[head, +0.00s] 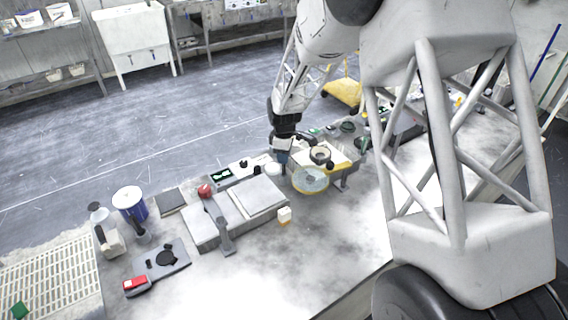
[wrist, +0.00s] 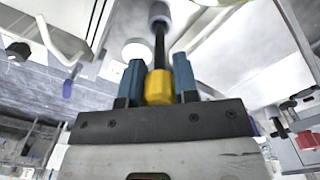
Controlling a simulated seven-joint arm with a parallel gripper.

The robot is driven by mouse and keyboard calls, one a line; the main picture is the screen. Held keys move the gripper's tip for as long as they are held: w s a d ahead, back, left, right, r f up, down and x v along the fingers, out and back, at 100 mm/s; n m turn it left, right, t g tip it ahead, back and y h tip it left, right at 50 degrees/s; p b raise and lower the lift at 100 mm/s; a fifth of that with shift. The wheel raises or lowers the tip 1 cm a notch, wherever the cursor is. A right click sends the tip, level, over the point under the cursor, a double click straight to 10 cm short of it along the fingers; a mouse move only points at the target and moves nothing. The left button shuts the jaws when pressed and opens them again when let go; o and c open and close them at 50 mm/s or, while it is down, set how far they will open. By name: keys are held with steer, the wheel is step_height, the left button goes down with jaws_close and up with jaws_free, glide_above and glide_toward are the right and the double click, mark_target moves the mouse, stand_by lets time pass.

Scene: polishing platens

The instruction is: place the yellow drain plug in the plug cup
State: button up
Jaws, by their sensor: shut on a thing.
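A dark stem runs from the plug to a grey rounded end. In the head view the plug is hidden or too small to make out. I cannot tell for sure which thing is the plug cup. A dark-rimmed round cup-like part (head: 320,155) stands on the machine just right of the gripper.
A clear round bowl with a yellow rim (head: 310,180) is close to the gripper. A grey block machine (head: 236,212) with a red knob (head: 204,191) stands to the left. The bench's front middle is clear.

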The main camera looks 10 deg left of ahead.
mark_target(284, 174)
steer(key=shift+f, duration=1.85)
steer(key=shift+f, duration=0.2)
steer(key=o, duration=0.9)
steer(key=shift+r, duration=0.1)
step_height(284, 174, up, 12)
steer(key=shift+r, duration=0.1)
steer(key=shift+d, duration=0.1)
